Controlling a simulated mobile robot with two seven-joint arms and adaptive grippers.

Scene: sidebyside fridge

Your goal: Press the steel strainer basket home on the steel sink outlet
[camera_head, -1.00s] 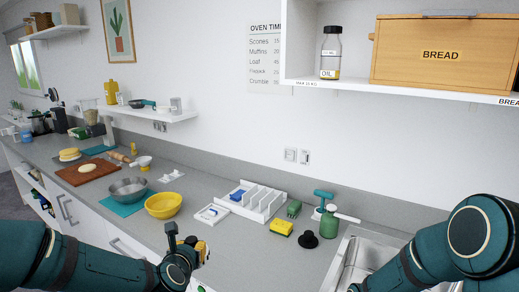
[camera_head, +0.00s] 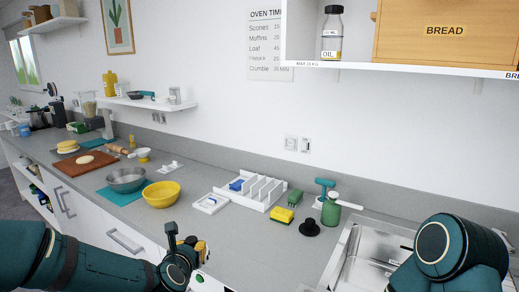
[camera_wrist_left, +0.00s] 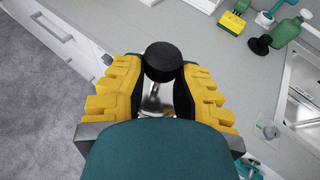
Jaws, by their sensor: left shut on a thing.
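My left gripper (camera_head: 188,243) is over the counter's front edge, left of the sink. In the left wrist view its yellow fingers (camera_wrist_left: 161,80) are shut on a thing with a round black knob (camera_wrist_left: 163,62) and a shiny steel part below. It looks like the steel strainer basket, but most of it is hidden by the fingers and wrist. The steel sink (camera_head: 372,262) is at the lower right, apart from this gripper; it also shows in the left wrist view (camera_wrist_left: 306,72). I cannot make out its outlet. My right gripper is out of view.
A white divided rack (camera_head: 262,193) and yellow bowl (camera_head: 161,195) are farther left. Counter between gripper and sink is mostly clear.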

